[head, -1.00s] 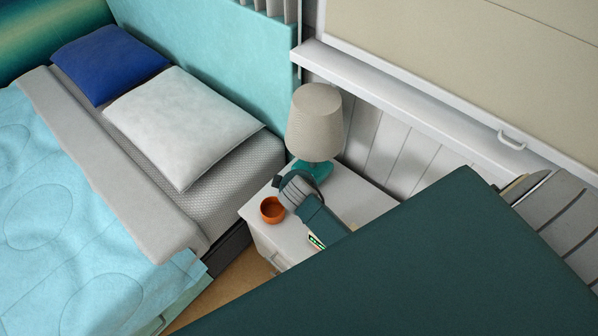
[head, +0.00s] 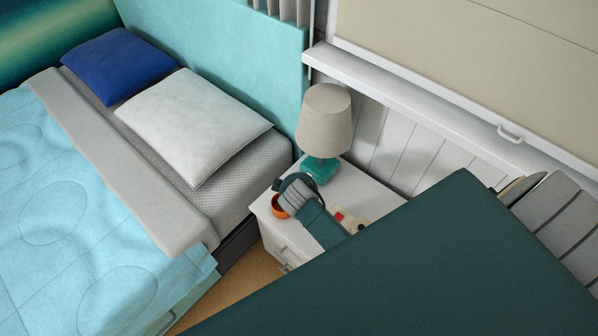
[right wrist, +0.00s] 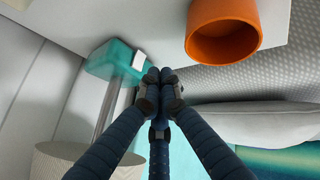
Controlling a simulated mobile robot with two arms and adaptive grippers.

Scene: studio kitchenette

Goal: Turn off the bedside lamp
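The bedside lamp (head: 325,122) stands upright on the white nightstand (head: 357,190), with a beige shade and a teal base (head: 321,169). In the right wrist view, the teal base (right wrist: 105,62) bears a small white switch-like part (right wrist: 139,60), just beyond my fingertips and slightly left. My right gripper (right wrist: 160,78) has its dark fingers drawn together at the tips, with nothing seen between them. In the head view, my right gripper (head: 299,192) is in front of the lamp base, partly covering an orange bowl. I cannot tell whether it touches the lamp. My left gripper is out of view.
The orange bowl (right wrist: 222,38) is close to the right of my fingers in the wrist view. A small red-and-cream object (head: 353,221) lies on the nightstand beside my arm. The bed (head: 90,220) is left; the wall and window ledge (head: 410,95) are behind.

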